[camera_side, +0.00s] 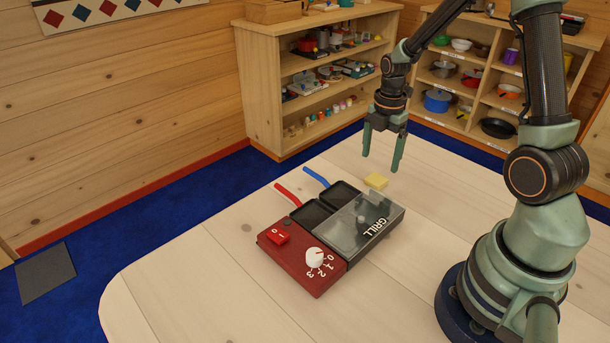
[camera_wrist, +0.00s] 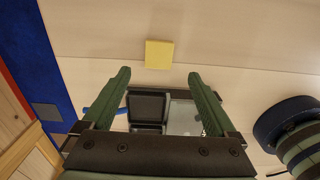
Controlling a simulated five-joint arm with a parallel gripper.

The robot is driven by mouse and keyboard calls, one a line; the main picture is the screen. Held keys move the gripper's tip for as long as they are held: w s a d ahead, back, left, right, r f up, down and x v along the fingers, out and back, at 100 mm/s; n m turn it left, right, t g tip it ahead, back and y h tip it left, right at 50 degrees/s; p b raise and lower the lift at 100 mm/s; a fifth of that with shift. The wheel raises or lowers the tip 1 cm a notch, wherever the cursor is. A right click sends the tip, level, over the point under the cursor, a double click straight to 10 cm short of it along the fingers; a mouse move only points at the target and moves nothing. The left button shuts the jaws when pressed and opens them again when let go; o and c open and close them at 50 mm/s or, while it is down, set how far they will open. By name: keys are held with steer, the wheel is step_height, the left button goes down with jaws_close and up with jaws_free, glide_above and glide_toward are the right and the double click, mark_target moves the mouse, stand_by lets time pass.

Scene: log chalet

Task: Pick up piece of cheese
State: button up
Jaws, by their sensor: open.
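The piece of cheese (camera_side: 376,181) is a small flat yellow square lying on the pale wooden table behind the grill. It also shows in the wrist view (camera_wrist: 159,55), beyond my fingertips and roughly centred between them. My gripper (camera_side: 381,162) is open and empty. It points down and hangs above the table near the cheese, apart from it. In the wrist view its two green fingers (camera_wrist: 160,76) stand wide apart with the grill showing below and between them.
A toy grill (camera_side: 333,236) with a red control panel stands just in front of the cheese. Two small black pans with a red handle (camera_side: 288,194) and a blue handle (camera_side: 316,177) sit at its left. The table (camera_side: 190,290) is clear elsewhere. Shelves (camera_side: 262,95) stand beyond it.

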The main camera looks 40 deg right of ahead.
mark_target(377, 179)
steer(key=shift+w+d+f, duration=0.1)
steer(key=shift+d+f, duration=0.05)
steer(key=shift+f, duration=1.5)
steer(key=shift+d+f, duration=0.15)
steer(key=shift+f, duration=1.45)
steer(key=c, duration=1.4)
